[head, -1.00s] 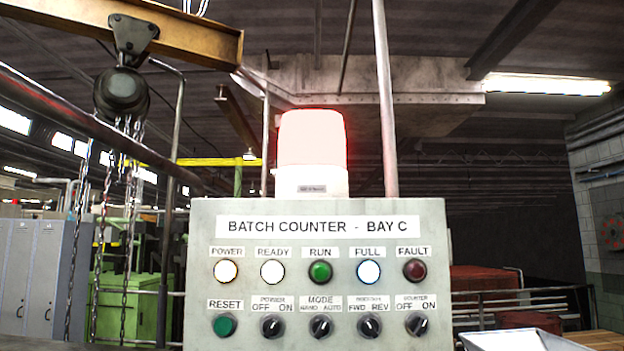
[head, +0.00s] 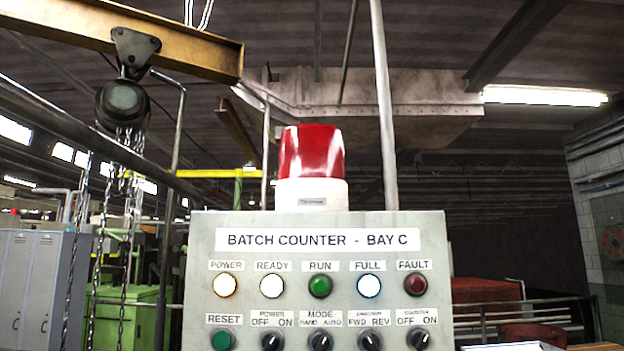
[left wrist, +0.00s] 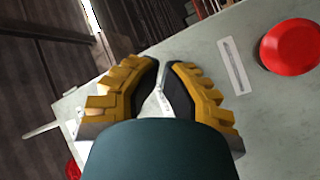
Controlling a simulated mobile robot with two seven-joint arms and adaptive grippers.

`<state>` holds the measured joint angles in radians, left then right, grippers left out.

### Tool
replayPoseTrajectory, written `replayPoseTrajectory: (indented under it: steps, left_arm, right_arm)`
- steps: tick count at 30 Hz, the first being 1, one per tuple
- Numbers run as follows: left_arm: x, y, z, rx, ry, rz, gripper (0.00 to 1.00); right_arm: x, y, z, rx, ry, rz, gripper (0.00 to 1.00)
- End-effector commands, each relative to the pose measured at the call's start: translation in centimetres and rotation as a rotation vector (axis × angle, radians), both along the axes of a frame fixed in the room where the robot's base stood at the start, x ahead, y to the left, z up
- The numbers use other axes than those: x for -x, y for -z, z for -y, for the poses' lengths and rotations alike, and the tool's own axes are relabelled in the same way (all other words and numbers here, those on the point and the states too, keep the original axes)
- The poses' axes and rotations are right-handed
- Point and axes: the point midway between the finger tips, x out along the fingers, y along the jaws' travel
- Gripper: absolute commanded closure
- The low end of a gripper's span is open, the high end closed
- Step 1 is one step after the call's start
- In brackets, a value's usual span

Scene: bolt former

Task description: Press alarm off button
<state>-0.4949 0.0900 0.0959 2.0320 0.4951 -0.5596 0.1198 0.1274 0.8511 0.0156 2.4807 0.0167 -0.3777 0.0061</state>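The grey control panel (head: 203,270) headed "Batch Counter - Bay C" fills the lower middle of the head view. No label reading alarm off can be made out. A red beacon (head: 311,153) stands on top, unlit. The green reset button (head: 222,340) is at the lower left of the panel face. In the left wrist view, my left gripper (left wrist: 163,66) has its fingertips almost together, with nothing between them. A round red button (left wrist: 291,47) lies to its right on a pale surface, apart from the fingers. My right gripper is in neither view.
The power (head: 224,285), ready (head: 271,285) and full (head: 369,286) lamps glow white. Several black selector knobs (head: 320,341) line the bottom row. In the left wrist view, a blank-looking plate (left wrist: 233,65) sits beside the red button, and another red part (left wrist: 73,170) shows at lower left.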

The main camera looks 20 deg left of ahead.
Motion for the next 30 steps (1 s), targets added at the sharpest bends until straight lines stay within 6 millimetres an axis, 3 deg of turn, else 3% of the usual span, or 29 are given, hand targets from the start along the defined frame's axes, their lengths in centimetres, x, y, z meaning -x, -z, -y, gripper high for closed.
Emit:
replayPoseTrajectory:
  steps: [18,30]
  left_arm:
    - [5.1,-0.1,1.7,-0.001,0.002,0.001,1.0]
    - [5.3,0.0,1.7,0.0,0.001,0.001,1.0]
  right_arm:
    - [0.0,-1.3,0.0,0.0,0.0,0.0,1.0]
    - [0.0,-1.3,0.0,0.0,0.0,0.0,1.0]
